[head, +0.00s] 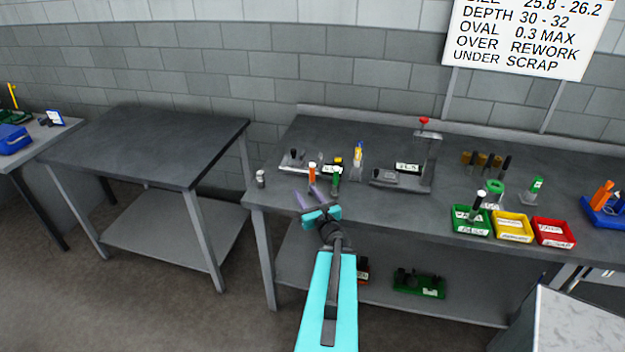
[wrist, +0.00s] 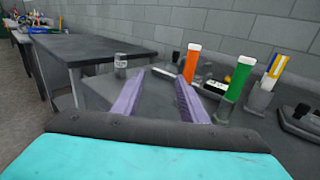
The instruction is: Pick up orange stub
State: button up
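The orange stub (head: 312,172) stands upright near the front left of the workbench, with a pale top. In the wrist view the orange stub (wrist: 192,63) is beyond my right fingertip, and its lower end is hidden behind that finger. My gripper (head: 312,195) has two purple fingers spread apart with nothing between them. In the wrist view my gripper (wrist: 157,82) is open, with its fingers pointing over the bench. The fingers look apart from the stub, short of it and to its left.
A green stub (wrist: 238,78) stands close right of the orange one. A small grey labelled cylinder (head: 261,178) stands at the bench's left edge. A yellow-and-blue item (head: 358,152) and a press (head: 410,172) are farther right. Green, yellow and red bins (head: 512,227) stand at the right front.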

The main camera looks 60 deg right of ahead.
jog(key=h, duration=0.1)
send_near(313, 175)
jog(key=shift+w+d+r+m+g+p, duration=0.25)
jog(key=shift+w+r+m+g+p, duration=0.05)
jog(key=shift+w+r+m+g, duration=0.1)
jog(key=shift+w+d+f+b, duration=0.2)
jog(key=shift+w+b, duration=0.1)
jog(key=shift+b, duration=0.9)
jog(key=b, duration=0.3)
jog(key=shift+w+d, duration=0.2)
jog(key=shift+w, duration=0.15)
jog(key=w+d+b, duration=0.1)
jog(key=b, duration=0.8)
jog(key=shift+w+b, duration=0.1)
jog(key=shift+b, duration=0.25)
jog(key=b+x, duration=0.2)
jog(key=b, duration=0.3)
jog(key=shift+w+d, duration=0.25)
jog(key=shift+w+d+r, duration=0.2)
jog(key=shift+w, duration=0.05)
jog(key=shift+x, duration=1.15)
